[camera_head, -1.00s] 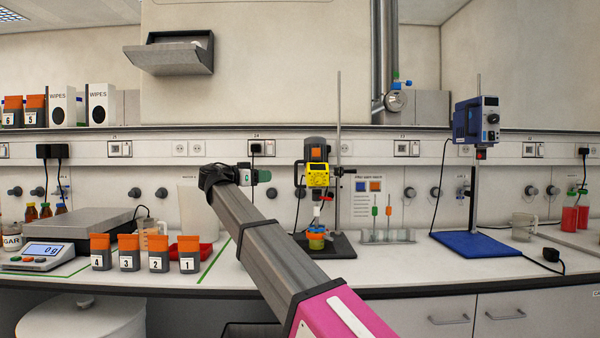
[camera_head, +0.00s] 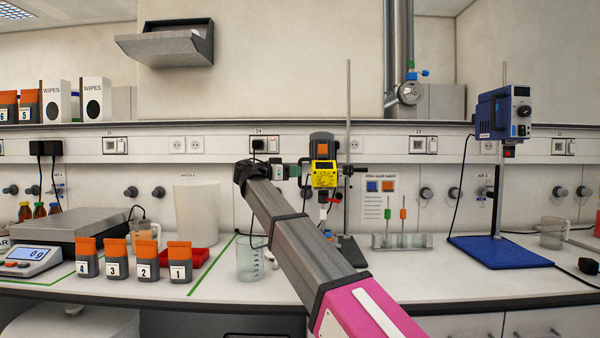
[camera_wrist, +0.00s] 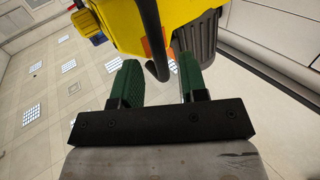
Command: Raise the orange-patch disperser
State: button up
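The orange-patch disperser (camera_head: 323,172) is yellow and dark grey with an orange patch on its motor head. It hangs on a stand rod at the centre of the bench, and its shaft points down. A cup below it is mostly hidden behind my arm. In the wrist view the yellow body (camera_wrist: 118,22) and its black loop handle (camera_wrist: 150,38) are close ahead. My gripper (camera_head: 294,171) is beside the disperser's left side. Its green fingers, also in the wrist view (camera_wrist: 158,80), are apart, with the handle's lower bend between or just beyond them; contact is unclear.
A clear beaker (camera_head: 250,262) stands left of my arm. Numbered orange-topped packs (camera_head: 180,262), a red tray (camera_head: 198,258) and a scale are farther left. A rack (camera_head: 402,240) and a blue-based stirrer stand (camera_head: 497,252) are to the right.

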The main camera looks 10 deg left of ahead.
aim_at(300, 186)
jog(key=shift+x, duration=1.75)
grip_shut()
jog(key=shift+r, duration=0.1)
notch_tip(300, 186, up, 17)
jog(key=shift+r, duration=0.2)
jog(key=shift+a+r, duration=0.1)
grip_release()
